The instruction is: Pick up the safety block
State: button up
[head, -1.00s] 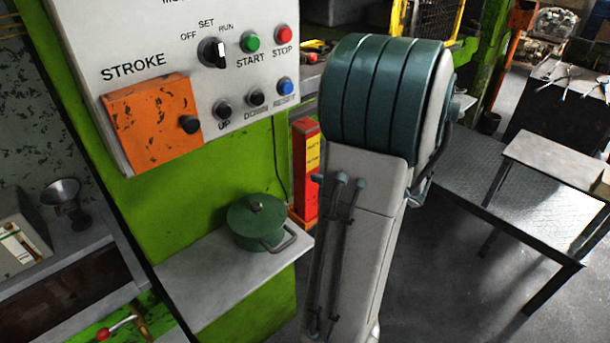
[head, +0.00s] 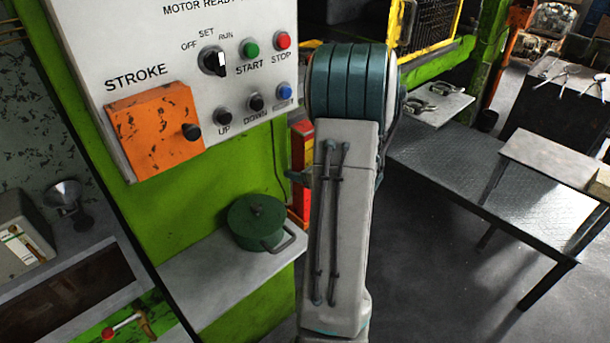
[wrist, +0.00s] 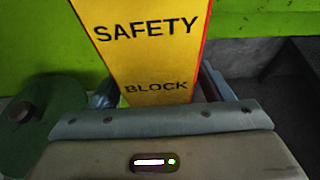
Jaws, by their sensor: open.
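The safety block is a red upright block with a yellow face. In the head view the safety block (head: 301,160) stands behind the green pot, beside the press column, partly hidden by my arm. In the wrist view the yellow face of the safety block (wrist: 150,55) reads "SAFETY BLOCK" and fills the upper middle. My gripper (wrist: 160,88) is open, with one finger at each side of the block's lower part. I cannot tell whether the fingers touch it.
A green lidded pot (head: 257,222) sits on a grey shelf (head: 205,275) close left of my arm. The control panel (head: 200,70) hangs above it. A dark metal table (head: 470,180) stands to the right. Open floor (head: 440,285) lies in front of that table.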

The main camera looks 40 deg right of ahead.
jog(key=shift+c, duration=0.3)
grip_shut()
jog(key=shift+r, duration=0.1)
jog(key=shift+r, duration=0.1)
